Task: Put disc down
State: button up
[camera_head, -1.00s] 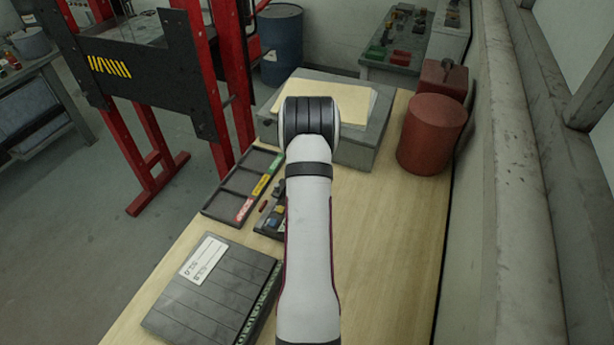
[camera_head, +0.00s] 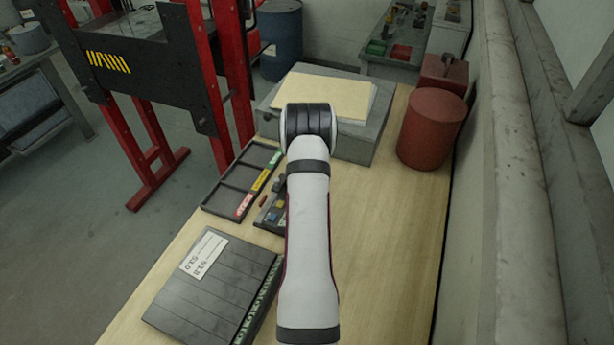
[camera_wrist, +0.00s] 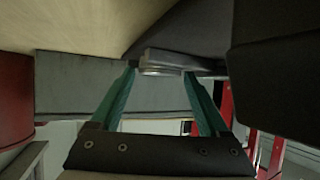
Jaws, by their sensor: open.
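My gripper (camera_wrist: 157,70) shows in the wrist view with two green fingers spread apart, so it is open. A grey metal piece with a rounded, shiny edge, which looks like the disc (camera_wrist: 163,63), lies between or just beyond the fingertips. It is close to a dark surface (camera_wrist: 190,28); whether it rests on it or touches a finger I cannot tell. In the head view my arm hides both the gripper and the disc.
On the wooden table (camera_head: 385,240) are a black compartment tray (camera_head: 232,190), a dark ribbed case (camera_head: 205,290), a grey block with papers (camera_head: 365,140) and a red cylinder (camera_head: 430,130). A wall runs along the right. The table's right side is largely clear.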

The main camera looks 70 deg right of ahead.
jog(key=v, duration=1.1)
jog(key=shift+a+r, duration=0.1)
jog(key=shift+a, duration=0.1)
jog(key=w+a+r, duration=0.1)
jog(key=w, duration=0.1)
jog(key=w+a+y, duration=0.1)
jog(key=w+a, duration=0.1)
jog(key=w+a+r+y, duration=0.1)
jog(key=w, duration=0.1)
jog(key=shift+w+a+r+n+t, duration=0.15)
jog(key=shift+a+r+n+t, duration=0.15)
jog(key=shift+r+n+t, duration=0.1)
jog(key=w+a+r+n+y, duration=0.2)
jog(key=w+a+r+y, duration=0.1)
jog(key=a, duration=0.6)
jog(key=w+a+r+n+y, duration=0.1)
jog(key=w+a+r+y, duration=0.15)
jog(key=a, duration=0.65)
jog(key=s+a+r+n+g+y, duration=0.2)
jog(key=s+a+r+g, duration=0.1)
jog(key=s+a, duration=0.5)
jog(key=s+a+r+n+g+y, duration=0.2)
jog(key=s+a, duration=0.6)
jog(key=a, duration=0.6)
jog(key=shift+r+g+y, duration=0.4)
jog(key=shift+r+y, duration=0.35)
jog(key=shift+r, duration=0.25)
